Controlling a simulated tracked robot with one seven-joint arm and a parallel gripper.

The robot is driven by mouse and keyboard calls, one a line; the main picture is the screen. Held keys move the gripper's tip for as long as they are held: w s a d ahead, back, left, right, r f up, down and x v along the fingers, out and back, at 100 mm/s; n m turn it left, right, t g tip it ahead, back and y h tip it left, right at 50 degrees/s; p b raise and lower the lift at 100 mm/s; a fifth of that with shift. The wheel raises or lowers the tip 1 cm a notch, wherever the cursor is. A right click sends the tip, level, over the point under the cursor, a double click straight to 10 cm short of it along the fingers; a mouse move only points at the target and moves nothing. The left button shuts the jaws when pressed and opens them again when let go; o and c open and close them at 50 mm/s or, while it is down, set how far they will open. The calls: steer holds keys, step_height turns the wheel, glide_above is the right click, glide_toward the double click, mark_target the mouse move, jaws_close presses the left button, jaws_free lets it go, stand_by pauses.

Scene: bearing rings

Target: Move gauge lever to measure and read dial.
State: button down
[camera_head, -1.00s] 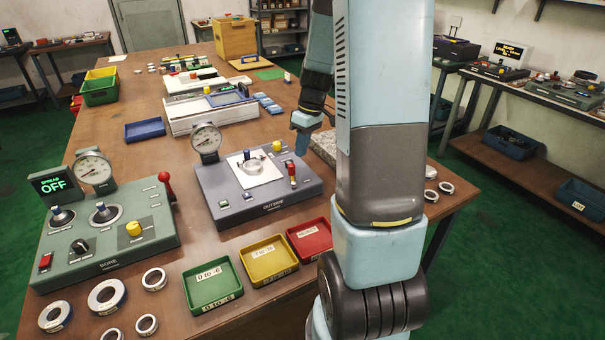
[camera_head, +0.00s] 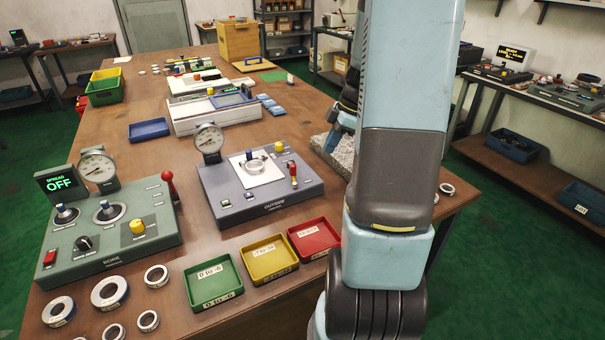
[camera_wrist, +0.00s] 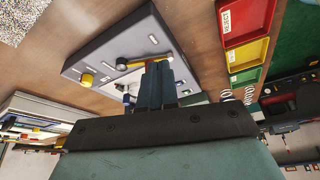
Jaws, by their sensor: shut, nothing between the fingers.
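The grey gauge box marked OUTSIDE (camera_head: 262,207) stands mid-table. Its round dial (camera_head: 208,138) is at the back left; its needle is too small to read. A metal ring (camera_head: 254,165) sits on its white plate, and a red-topped lever (camera_head: 293,170) stands upright at its right. The box also shows in the wrist view (camera_wrist: 100,45), with a rod-like part just beyond my fingertips. My gripper (camera_wrist: 158,68) is shut and empty. In the head view its blue fingers (camera_head: 333,137) hang right of the box, apart from it, partly hidden by my arm.
A green gauge box marked BORE (camera_head: 110,245) with a red lever stands left, its display reading SPREAD OFF. Green (camera_head: 214,283), yellow (camera_head: 269,259) and red (camera_head: 314,239) trays lie in front. Several loose rings lie at the front left. A granite block (camera_head: 333,155) is at the right.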

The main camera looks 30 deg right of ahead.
mark_target(292, 169)
steer(key=shift+f, duration=0.1)
steer(key=x, duration=1)
steer(key=shift+f, duration=0.1)
steer(key=shift+w+a, duration=0.15)
steer(key=shift+a, duration=0.4)
steer(key=shift+w+a, duration=0.15)
steer(key=shift+a, duration=0.35)
steer(key=shift+w+a, duration=0.35)
steer(key=shift+a, duration=0.45)
